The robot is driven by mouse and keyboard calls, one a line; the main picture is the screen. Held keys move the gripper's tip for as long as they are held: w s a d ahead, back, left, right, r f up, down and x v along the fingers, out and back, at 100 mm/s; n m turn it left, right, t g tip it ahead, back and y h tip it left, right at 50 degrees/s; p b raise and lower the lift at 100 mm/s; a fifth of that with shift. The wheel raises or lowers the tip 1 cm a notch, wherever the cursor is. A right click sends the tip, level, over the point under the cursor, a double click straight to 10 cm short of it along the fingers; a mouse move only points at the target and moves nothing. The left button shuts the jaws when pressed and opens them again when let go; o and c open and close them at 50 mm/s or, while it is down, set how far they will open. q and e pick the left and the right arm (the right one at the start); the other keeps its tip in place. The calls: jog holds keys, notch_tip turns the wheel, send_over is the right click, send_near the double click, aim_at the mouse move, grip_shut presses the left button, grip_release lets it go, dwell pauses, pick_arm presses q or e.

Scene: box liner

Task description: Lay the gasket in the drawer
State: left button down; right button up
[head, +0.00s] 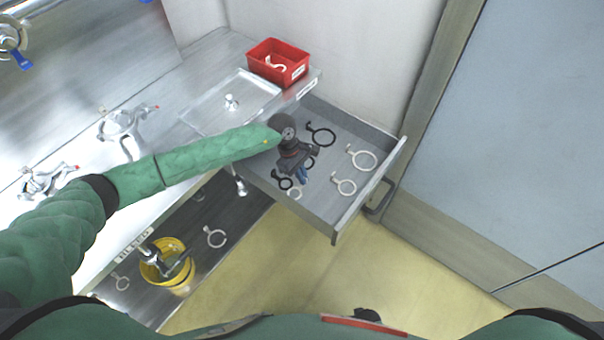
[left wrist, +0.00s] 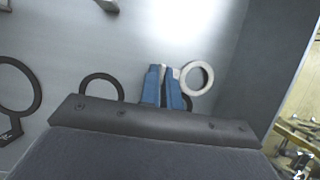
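The grey drawer (head: 345,220) is pulled out below the counter. Several ring gaskets with tabs lie in it: a large black ring (head: 321,136), two white rings (head: 362,168) (head: 345,188) near the front, and smaller black rings. My left gripper (head: 303,175) points down into the drawer. In the left wrist view its blue fingertips (left wrist: 165,88) are close together, with a small white ring (left wrist: 197,78) right beside them. The small white ring also shows in the head view (head: 295,193). Whether its tab is between the fingers is hidden. My right gripper is out of view.
A red bin (head: 277,65) with a white gasket in it stands on the counter beside a clear lidded tray (head: 230,105). A yellow bucket (head: 165,268) and loose white rings are on the lower shelf. The drawer's walls surround my left gripper.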

pick_arm(q)
jog(key=shift+f, duration=0.2)
jog(key=shift+f, duration=0.15)
dwell(0.3)
jog(key=c, duration=1.6)
grip_release()
